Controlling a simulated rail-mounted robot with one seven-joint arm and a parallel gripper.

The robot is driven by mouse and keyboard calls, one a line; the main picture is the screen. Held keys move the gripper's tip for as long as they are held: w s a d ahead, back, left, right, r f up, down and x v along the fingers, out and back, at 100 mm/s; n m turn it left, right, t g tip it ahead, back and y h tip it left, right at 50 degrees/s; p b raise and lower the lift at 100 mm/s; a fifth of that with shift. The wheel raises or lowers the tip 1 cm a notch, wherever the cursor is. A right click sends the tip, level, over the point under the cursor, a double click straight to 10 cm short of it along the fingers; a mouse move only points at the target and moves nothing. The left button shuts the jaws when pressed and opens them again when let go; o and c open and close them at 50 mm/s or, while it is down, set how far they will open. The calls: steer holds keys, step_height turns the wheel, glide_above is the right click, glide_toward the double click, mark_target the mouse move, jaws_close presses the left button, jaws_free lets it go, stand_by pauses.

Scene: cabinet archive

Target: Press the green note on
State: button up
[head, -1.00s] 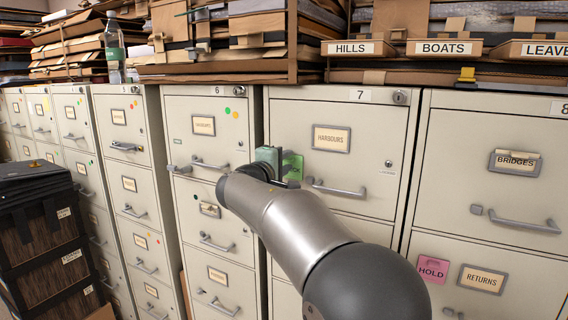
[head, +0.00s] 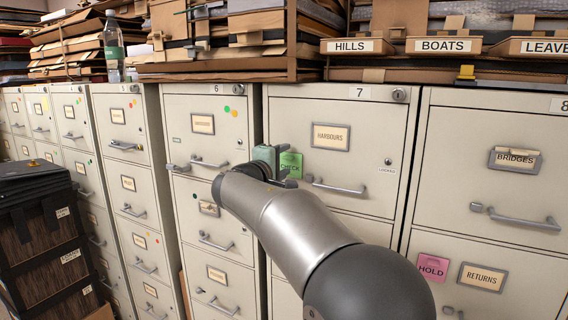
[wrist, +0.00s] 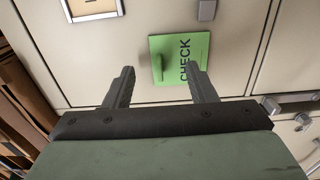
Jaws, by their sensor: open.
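The green note (head: 291,165), printed CHECK, is on the front of the drawer labelled HARBOURS in cabinet 7, left of the handle. In the head view my gripper (head: 276,166) is just left of the note, partly hidden by my arm. I cannot tell whether a fingertip touches the note.
The HARBOURS label (head: 330,137) is above right of the note, and the drawer handle (head: 338,187) sticks out to the right. A pink HOLD note (head: 432,268) is on a lower drawer of the neighbouring cabinet. Wooden trays and folders (head: 220,35) lie on top of the cabinets.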

steer(key=shift+b+v, duration=1.6)
steer(key=shift+v, duration=0.95)
steer(key=shift+s, duration=0.1)
steer(key=b+v, duration=0.3)
steer(key=v, duration=1.4)
steer(key=s+d+f+m+g+p, duration=0.35)
steer(key=d+f+g, duration=0.65)
steer(key=d+f, duration=0.95)
steer(key=s+d+f+m+g+y+p, duration=0.1)
steer(key=s+d+f+m+g+y, duration=0.2)
steer(key=s+f, duration=0.3)
steer(key=s+d+f+m+g+y+p, duration=0.1)
steer(key=s+d+f+m+g+y, duration=0.2)
steer(key=s, duration=1)
step_height(320, 180, down, 3)
steer(key=d+m+y, duration=0.1)
steer(key=d+m, duration=0.1)
steer(key=m, duration=0.1)
steer(key=shift+s+f, duration=0.2)
steer(key=shift+s, duration=0.05)
steer(key=shift+d, duration=0.1)
